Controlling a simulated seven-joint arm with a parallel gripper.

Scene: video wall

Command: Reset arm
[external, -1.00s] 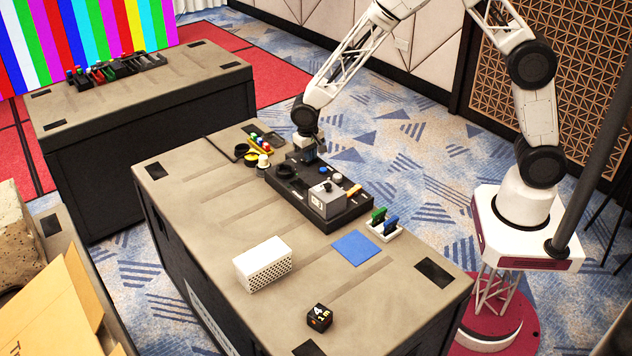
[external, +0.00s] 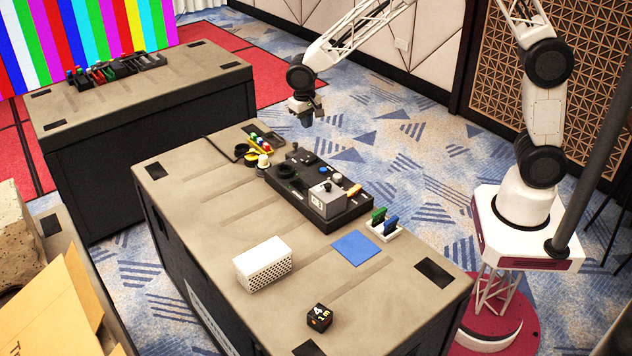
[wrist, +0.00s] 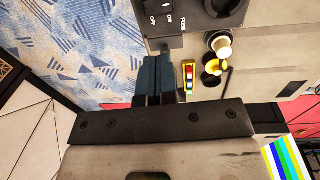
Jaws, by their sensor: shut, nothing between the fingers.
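My gripper (external: 307,119) hangs in the air above the far end of the black control board (external: 345,215) in the external view, clear of it. Its dark blue-grey fingers (wrist: 158,78) are together and empty in the wrist view. My arm reaches from its base at the right, over the floor behind the table. In the wrist view, the board's panel (wrist: 170,18) with ON, OFF and FUSE lettering lies beyond the fingertips.
The board stands on the near table (external: 215,215) with a white perforated box (external: 263,265), a blue square (external: 357,248), a black numbered cube (external: 319,317), a holder with green and blue pieces (external: 385,228) and a yellow strip with coloured knobs (external: 261,143). The air around my gripper is free.

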